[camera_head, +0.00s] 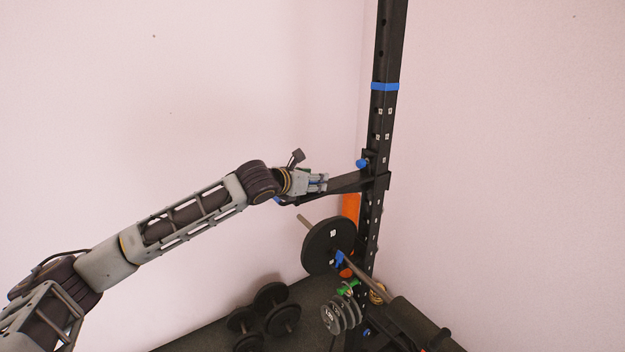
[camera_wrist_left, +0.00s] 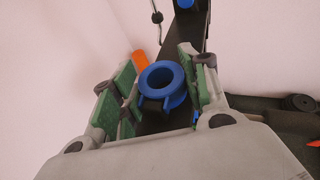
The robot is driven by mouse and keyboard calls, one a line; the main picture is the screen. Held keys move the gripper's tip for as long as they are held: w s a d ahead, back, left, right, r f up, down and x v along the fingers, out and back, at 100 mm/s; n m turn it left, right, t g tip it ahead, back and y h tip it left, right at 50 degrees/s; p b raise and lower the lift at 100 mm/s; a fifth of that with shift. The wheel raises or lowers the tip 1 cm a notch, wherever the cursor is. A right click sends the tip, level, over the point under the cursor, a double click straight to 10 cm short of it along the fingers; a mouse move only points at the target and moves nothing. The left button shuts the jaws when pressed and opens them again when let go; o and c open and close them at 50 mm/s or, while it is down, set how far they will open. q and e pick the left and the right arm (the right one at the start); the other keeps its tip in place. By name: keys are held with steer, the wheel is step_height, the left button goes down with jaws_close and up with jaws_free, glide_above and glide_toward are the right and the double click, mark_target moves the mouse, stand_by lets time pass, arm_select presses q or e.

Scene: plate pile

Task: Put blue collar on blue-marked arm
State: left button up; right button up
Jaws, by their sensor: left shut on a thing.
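My left gripper (camera_head: 322,183) is up beside a black arm (camera_head: 350,182) that juts left from the rack post. In the left wrist view, the blue collar (camera_wrist_left: 162,76), a ring with two tabs, sits between the green finger pads of the left gripper (camera_wrist_left: 160,75), which is shut on it. The black arm (camera_wrist_left: 182,40) runs behind the collar there. I cannot tell whether the collar touches the arm. In the head view the fingers mostly hide the collar. A small blue patch (camera_head: 277,200) shows below my wrist. My right gripper is out of view.
The black post (camera_head: 383,130) has a blue band (camera_head: 385,87) and a blue knob (camera_head: 362,163). Below are a black plate (camera_head: 328,247), a blue clip (camera_head: 340,258), grey plates (camera_head: 340,315) and dumbbells (camera_head: 272,305). An orange piece (camera_head: 350,206) is behind.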

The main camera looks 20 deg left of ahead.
arm_select(q)
steer(key=shift+f, duration=0.45)
steer(key=o, duration=1.1)
steer(key=shift+d, duration=0.1)
steer(key=shift+r, duration=0.45)
steer(key=shift+s+a+r, duration=0.1)
steer(key=shift+a+r, duration=0.15)
steer(key=shift+s+a+r, duration=0.25)
steer(key=shift+s, duration=0.3)
steer(key=b+v, duration=0.1)
steer(key=v, duration=0.2)
steer(key=shift+s+d+r, duration=0.1)
steer(key=shift+s+d, duration=0.05)
steer(key=shift+b+v, duration=0.9)
steer(key=shift+v, duration=2.75)
